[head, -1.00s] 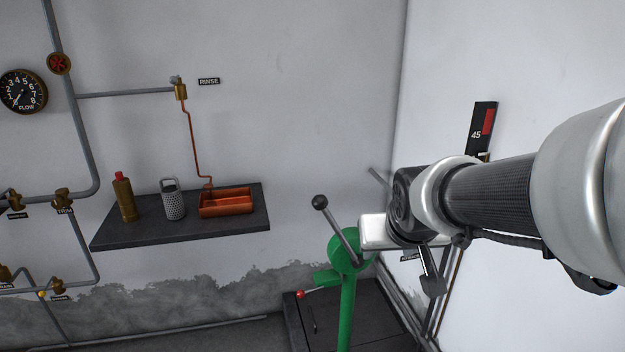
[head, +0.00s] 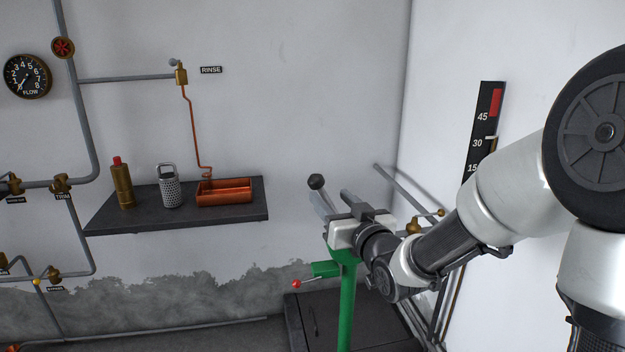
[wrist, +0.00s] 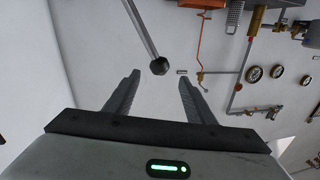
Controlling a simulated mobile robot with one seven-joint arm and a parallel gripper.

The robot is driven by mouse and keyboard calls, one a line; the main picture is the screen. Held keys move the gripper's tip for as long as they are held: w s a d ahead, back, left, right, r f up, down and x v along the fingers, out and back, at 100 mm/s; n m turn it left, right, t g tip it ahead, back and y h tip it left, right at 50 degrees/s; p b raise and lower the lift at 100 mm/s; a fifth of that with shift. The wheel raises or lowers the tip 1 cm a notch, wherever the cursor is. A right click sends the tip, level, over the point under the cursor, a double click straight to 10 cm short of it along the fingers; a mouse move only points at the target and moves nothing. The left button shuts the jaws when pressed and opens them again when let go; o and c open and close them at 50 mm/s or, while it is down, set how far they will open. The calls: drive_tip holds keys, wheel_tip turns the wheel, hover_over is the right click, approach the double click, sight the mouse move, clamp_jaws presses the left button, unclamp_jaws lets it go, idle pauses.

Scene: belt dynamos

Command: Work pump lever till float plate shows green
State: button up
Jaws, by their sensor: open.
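The pump lever is a rod with a black ball knob (head: 317,181), angled up and left from the green pump (head: 347,305). In the wrist view its knob (wrist: 160,67) shows at the far end of the gap between my fingertips. I cannot tell whether it touches them. My gripper (head: 332,197) is open around or just behind the lever's upper end and hides much of the rod and pump head. Both fingers of my gripper (wrist: 159,78) show in the wrist view. The dark float scale (head: 483,128) on the right wall shows red at its top and a pale pointer near 30; no green shows.
A small red-knobbed handle (head: 297,284) sticks out left of the pump. A grey pipe with brass fittings (head: 413,226) runs close behind my gripper. A dark shelf (head: 150,232) holds a bottle, a grater and an orange tray. Open space lies between shelf and pump.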

sight(312, 176)
drive_tip(key=x, duration=1.3)
drive_tip(key=shift+w+a+b, duration=0.1)
drive_tip(key=shift+w+b, duration=0.25)
drive_tip(key=shift+b, duration=0.05)
drive_tip(key=shift+c, duration=0.3)
clamp_jaws()
